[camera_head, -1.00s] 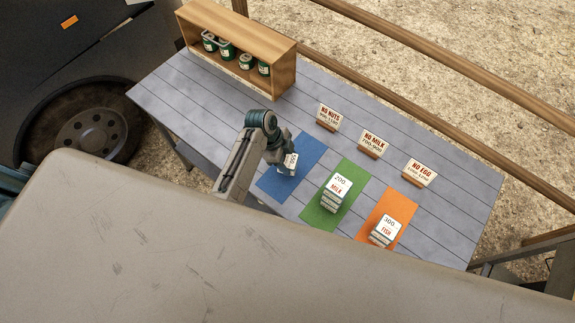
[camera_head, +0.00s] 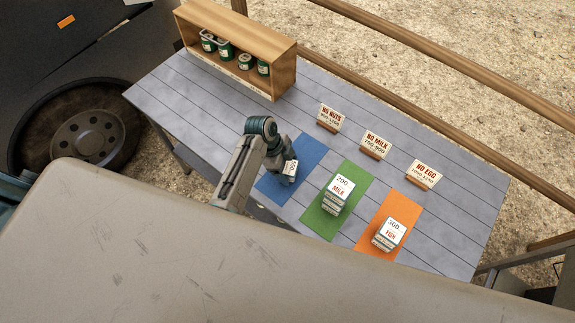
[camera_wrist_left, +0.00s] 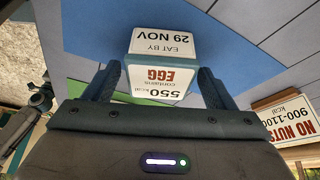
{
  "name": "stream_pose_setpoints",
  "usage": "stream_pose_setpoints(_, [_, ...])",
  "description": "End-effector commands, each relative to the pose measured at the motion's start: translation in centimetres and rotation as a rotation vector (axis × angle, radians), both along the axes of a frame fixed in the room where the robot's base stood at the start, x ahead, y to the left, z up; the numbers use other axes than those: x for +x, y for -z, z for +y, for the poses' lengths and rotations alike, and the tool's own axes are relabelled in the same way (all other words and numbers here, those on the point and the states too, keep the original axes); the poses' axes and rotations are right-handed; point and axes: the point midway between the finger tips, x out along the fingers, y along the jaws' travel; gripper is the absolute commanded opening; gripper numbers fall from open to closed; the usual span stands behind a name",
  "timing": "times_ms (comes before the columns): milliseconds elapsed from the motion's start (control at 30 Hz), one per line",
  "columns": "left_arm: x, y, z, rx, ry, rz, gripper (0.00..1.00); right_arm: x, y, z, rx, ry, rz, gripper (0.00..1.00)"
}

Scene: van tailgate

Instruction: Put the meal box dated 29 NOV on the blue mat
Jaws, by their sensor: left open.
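The meal box dated 29 NOV (camera_wrist_left: 168,42) is white. In the left wrist view its top reads 550 kcal, contains EGG. It also shows in the head view (camera_head: 290,170), over the blue mat (camera_head: 305,155). Blue mat surface (camera_wrist_left: 85,25) shows behind the box in the wrist view, where the box seems to stand on it. My left gripper (camera_wrist_left: 157,85) is open, with one finger on each side of the box. In the head view the left gripper (camera_head: 284,167) partly hides the box. My right gripper is not in view.
A green mat (camera_head: 353,175) bears a stack topped 200 MILK (camera_head: 338,188). An orange mat (camera_head: 405,205) bears a stack topped 300 FISH (camera_head: 390,234). Signs NO NUTS (camera_head: 329,117), NO MILK (camera_head: 375,143) and NO EGG (camera_head: 424,174) stand behind. A wooden shelf (camera_head: 272,40) holds green tins.

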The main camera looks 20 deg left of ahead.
Motion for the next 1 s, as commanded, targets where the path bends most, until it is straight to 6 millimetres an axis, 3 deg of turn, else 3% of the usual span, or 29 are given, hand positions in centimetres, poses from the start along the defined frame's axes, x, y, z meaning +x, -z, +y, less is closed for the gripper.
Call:
stream_pose_setpoints(267, [0.1,-1.4,0.6,0.001,0.000,-0.003,0.78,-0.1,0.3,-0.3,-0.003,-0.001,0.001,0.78])
stream_pose_setpoints(700, [-0.1,-9.4,3.9,0.001,-0.001,-0.004,0.78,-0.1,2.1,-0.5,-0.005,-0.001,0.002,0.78])
stream_pose_setpoints(1000, [-0.2,-11.4,4.6,0.000,0.001,-0.001,0.78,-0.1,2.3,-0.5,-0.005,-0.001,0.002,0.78])
